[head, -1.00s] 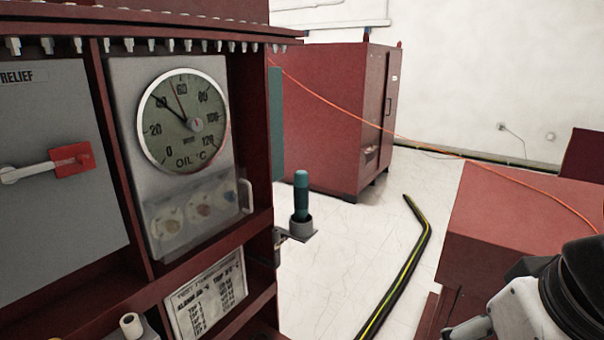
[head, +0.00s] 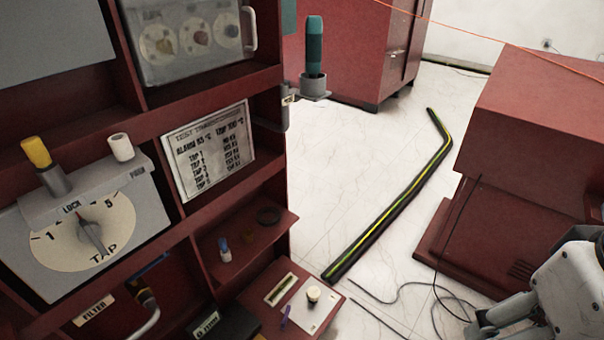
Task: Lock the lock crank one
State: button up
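The tap panel (head: 140,240) on the red cabinet at the left has a round dial marked TAP, with a dark pointer between numbers. On its top ledge, by the LOCK label (head: 72,206), a yellow-topped handle (head: 36,152) stands in a grey socket, tilted slightly. A white knob (head: 121,147) stands at the ledge's right end. I cannot tell which part is lock crank one. My gripper (head: 484,326) shows only in part at the bottom right, far from the panel and over the floor side. Its finger opening is not clear.
A teal handle (head: 314,50) stands in a grey holder on the cabinet's right edge. A lower shelf holds small parts and a white plate (head: 312,304). A black-yellow floor strip (head: 390,205) and a red box (head: 535,150) lie to the right.

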aim_at(286, 315)
jog(key=u, duration=0.7)
jog(key=i+l+u, duration=0.2)
jog(key=l, duration=0.2)
jog(key=k+j, duration=0.05)
jog(key=k, duration=0.05)
